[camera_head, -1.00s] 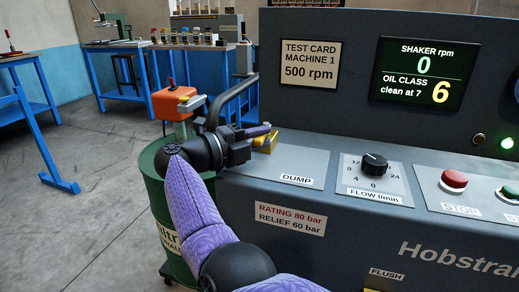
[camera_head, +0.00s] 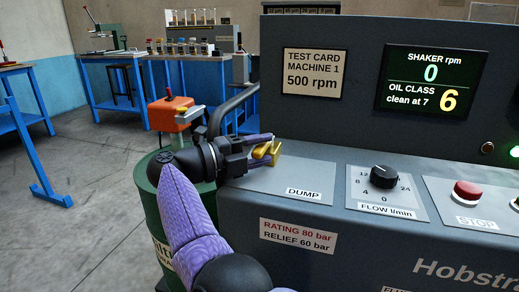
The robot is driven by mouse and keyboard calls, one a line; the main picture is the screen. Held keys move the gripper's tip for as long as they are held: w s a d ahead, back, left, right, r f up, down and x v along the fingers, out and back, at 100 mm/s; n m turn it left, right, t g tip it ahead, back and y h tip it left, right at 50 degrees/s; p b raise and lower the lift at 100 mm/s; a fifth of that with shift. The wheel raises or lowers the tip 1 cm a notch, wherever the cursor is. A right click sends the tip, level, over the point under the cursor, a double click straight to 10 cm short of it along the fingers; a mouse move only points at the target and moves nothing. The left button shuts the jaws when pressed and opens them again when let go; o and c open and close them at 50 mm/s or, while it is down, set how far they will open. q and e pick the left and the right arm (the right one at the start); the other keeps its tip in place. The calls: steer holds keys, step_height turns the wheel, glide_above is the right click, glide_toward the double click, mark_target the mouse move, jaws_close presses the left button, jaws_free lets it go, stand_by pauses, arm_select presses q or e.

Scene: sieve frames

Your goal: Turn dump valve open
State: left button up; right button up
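The yellow dump valve handle (camera_head: 275,153) sits at the left end of the machine's sloped panel, behind the DUMP label (camera_head: 304,192).
The black FLOW knob (camera_head: 384,176) and red STOP button (camera_head: 467,191) are to the right on the panel. A green drum (camera_head: 150,205) with an orange box (camera_head: 174,114) above it stands left of the machine. A black hose (camera_head: 232,104) curves behind my gripper.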

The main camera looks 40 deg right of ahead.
arm_select(q)
steer(key=shift+w, duration=0.2)
arm_select(e)
steer(key=shift+a, duration=0.1)
steer(key=a, duration=0.1)
steer(key=a+b, duration=0.1)
steer(key=a, duration=0.1)
steer(key=w+a+b, duration=0.1)
steer(key=a, duration=0.1)
steer(key=shift+a+f, duration=0.1)
steer(key=shift+f, duration=0.2)
steer(key=a+b, duration=0.2)
steer(key=shift+w+f+b, duration=0.2)
steer(key=shift+f+b, duration=0.1)
steer(key=shift+f, duration=0.1)
arm_select(q)
steer(key=w+b+x, duration=0.1)
steer(key=b+x, duration=0.3)
steer(key=x, duration=0.3)
steer(key=shift+w+d+f+g+b, duration=0.3)
steer(key=shift+d+f+g+b, duration=0.1)
steer(key=shift+f, duration=0.15)
arm_select(e)
steer(key=shift+a+r, duration=0.4)
steer(key=shift+a, duration=0.2)
steer(key=shift+a+r, duration=0.35)
steer(key=shift+a, duration=0.25)
